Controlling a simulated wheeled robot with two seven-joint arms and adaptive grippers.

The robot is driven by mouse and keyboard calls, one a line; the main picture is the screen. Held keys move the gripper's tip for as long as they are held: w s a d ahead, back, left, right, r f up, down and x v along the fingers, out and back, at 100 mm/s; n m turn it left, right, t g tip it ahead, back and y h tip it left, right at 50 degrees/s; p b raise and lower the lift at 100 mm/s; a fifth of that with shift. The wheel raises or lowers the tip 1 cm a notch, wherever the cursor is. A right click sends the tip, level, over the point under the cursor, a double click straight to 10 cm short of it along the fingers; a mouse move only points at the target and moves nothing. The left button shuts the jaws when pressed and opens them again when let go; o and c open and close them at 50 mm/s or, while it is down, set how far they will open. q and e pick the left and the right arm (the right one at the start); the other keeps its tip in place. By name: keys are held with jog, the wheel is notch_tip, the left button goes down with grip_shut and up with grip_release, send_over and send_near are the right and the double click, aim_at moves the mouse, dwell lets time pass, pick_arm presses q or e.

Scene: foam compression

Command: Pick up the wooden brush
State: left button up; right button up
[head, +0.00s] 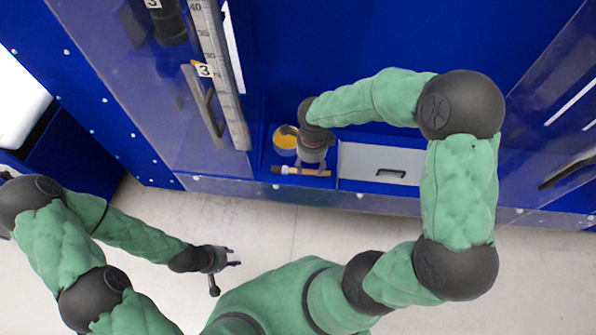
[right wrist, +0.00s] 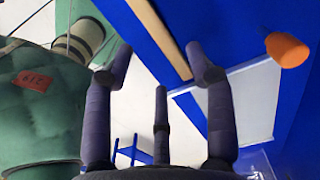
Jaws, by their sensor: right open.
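The wooden brush (head: 311,172) lies along the front edge of the blue shelf, with a pale end at its left. My right gripper (head: 311,161) is above it, fingers pointing down, open. In the right wrist view, the brush's tan wooden handle (right wrist: 157,36) runs diagonally beyond the open fingers of my right gripper (right wrist: 157,76) and passes by the right fingertip. It is not clamped; whether a finger touches it, I cannot tell. My left gripper (head: 224,265) hangs open and empty above the floor, far from the brush.
A cup with yellow contents (head: 284,139) stands just behind the brush. A grey panel with a dark handle (head: 379,165) is right of it. A clear panel with a ruler (head: 222,75) stands at left. An orange rounded piece (right wrist: 287,50) shows in the right wrist view.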

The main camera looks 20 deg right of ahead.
aim_at(311, 172)
jog(key=f, duration=0.2)
jog(key=f+b, duration=0.1)
jog(key=f, duration=0.1)
jog(key=shift+d+f, duration=0.1)
jog(key=shift+d, duration=0.15)
grip_shut()
jog(key=shift+w+r, duration=0.1)
jog(key=shift+r, duration=0.5)
notch_tip(311, 172, up, 2)
jog(key=shift+r+p, duration=0.15)
jog(key=shift+p, duration=0.35)
jog(key=s+a+r+p, duration=0.4)
jog(key=s+r, duration=0.5)
jog(key=s, duration=0.4)
jog(key=shift+a+r, duration=0.3)
jog(key=shift+a, duration=0.25)
